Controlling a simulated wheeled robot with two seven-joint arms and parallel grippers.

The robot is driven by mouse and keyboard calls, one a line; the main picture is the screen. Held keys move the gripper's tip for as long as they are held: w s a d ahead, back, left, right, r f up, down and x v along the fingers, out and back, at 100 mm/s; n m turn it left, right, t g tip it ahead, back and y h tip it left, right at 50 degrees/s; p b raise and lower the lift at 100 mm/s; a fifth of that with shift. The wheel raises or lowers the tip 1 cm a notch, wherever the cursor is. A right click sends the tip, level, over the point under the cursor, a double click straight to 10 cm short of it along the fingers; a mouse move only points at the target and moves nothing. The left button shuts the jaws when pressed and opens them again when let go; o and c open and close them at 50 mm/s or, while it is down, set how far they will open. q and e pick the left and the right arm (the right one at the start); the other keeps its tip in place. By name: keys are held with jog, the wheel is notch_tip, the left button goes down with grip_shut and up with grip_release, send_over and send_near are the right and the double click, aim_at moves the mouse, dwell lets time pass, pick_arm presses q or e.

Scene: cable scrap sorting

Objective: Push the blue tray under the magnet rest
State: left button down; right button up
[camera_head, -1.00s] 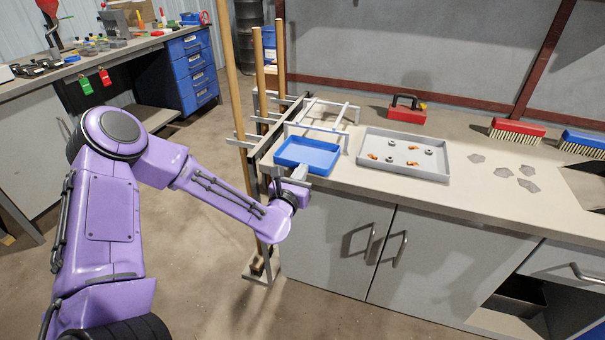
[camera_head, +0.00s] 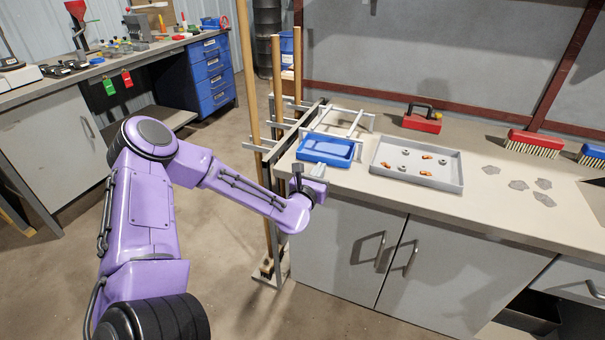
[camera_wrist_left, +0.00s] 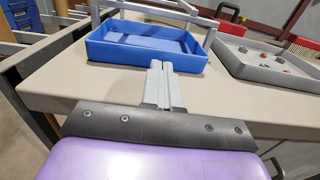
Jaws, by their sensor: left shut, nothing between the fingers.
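The blue tray (camera_head: 325,158) lies flat and empty on the bench near its left end. It also shows in the left wrist view (camera_wrist_left: 140,54). The magnet rest (camera_head: 354,122) is a pale metal frame on legs behind the tray. The tray's back edge is at the rest's front bar; most of the tray is in front of it. My left gripper (camera_head: 318,169) is shut and empty, its fingertips (camera_wrist_left: 160,66) at the middle of the tray's front wall. I cannot tell whether they touch it. My right gripper is not in view.
A grey tray (camera_head: 458,188) with nuts and copper-coloured pieces lies right of the blue tray. A red block with a black handle (camera_head: 422,122) stands behind it. Wooden posts (camera_head: 247,90) stand at the bench's left end. Brushes (camera_head: 535,143) and flat grey scraps lie farther right.

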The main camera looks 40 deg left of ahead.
pick_arm(q)
jog(key=p+v, duration=0.1)
jog(key=v, duration=1)
jog(key=shift+s, duration=0.25)
jog(key=c, duration=1.5)
grip_release()
jog(key=shift+o, duration=1.3)
jog(key=s+d+f+m+g+h, duration=0.3)
jog(key=f+m, duration=0.7)
jog(key=m, duration=0.1)
jog(key=shift+s+d+m+g, duration=0.2)
jog(key=shift+s+m+g, duration=0.1)
jog(key=shift+m+g, duration=0.1)
jog(key=s+d+f+m+g, duration=0.3)
jog(key=s+f+m, duration=0.5)
jog(key=s+m, duration=0.3)
jog(key=s+d+f+m+g, duration=0.3)
jog(key=s+f+m+g, duration=0.3)
jog(key=s+f+m, duration=0.2)
jog(key=s+m, duration=0.2)
jog(key=s, duration=0.1)
jog(key=shift+d+f+m+g, duration=0.2)
jog(key=shift+f+m+g, duration=0.1)
jog(key=shift+f+m, duration=0.1)
jog(key=shift+s, duration=0.2)
